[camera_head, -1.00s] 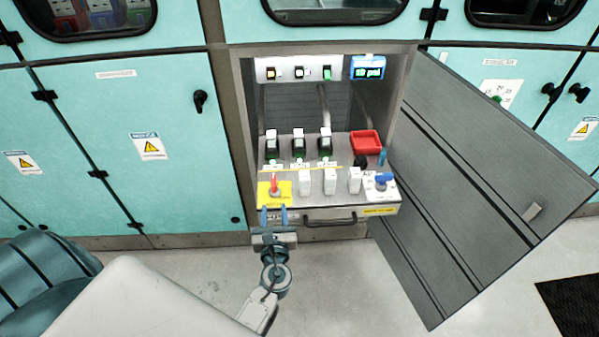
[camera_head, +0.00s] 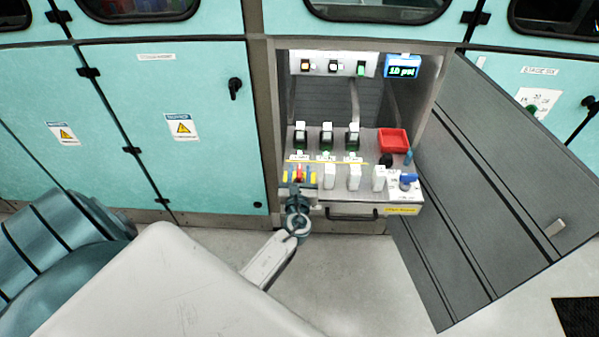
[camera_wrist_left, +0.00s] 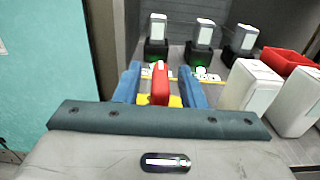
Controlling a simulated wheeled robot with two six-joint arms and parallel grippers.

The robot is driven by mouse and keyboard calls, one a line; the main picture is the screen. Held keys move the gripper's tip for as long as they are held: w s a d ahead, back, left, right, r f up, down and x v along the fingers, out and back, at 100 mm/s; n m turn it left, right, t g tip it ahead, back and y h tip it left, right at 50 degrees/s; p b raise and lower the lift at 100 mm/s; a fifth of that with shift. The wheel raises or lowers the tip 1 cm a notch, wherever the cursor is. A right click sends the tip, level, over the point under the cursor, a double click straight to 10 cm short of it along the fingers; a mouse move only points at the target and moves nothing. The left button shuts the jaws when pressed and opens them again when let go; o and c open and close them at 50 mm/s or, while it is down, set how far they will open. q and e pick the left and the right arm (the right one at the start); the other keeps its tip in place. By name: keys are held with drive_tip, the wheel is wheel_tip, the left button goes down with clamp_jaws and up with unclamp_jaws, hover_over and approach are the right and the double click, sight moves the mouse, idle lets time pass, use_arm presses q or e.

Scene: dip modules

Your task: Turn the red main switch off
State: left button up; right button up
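The red main switch (camera_head: 299,172) is a red handle on a yellow plate at the left front of the cabinet's shelf. In the left wrist view the red handle (camera_wrist_left: 160,84) stands between the two blue fingers of my left gripper (camera_wrist_left: 163,85), with the yellow plate (camera_wrist_left: 175,101) behind and below it. Small gaps show on both sides of the handle, so the fingers are open around it. In the head view my left gripper (camera_head: 299,178) is at the switch and covers part of the plate. My right gripper is in neither view.
White blocks (camera_head: 353,177) stand right of the switch, and several black-and-white modules (camera_head: 326,138) stand behind it. A red tray (camera_head: 392,141) and a blue knob (camera_head: 407,179) are farther right. The open grey door (camera_head: 500,185) bounds the right side. A drawer handle (camera_head: 352,215) is below.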

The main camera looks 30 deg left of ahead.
use_arm(q)
clamp_jaws()
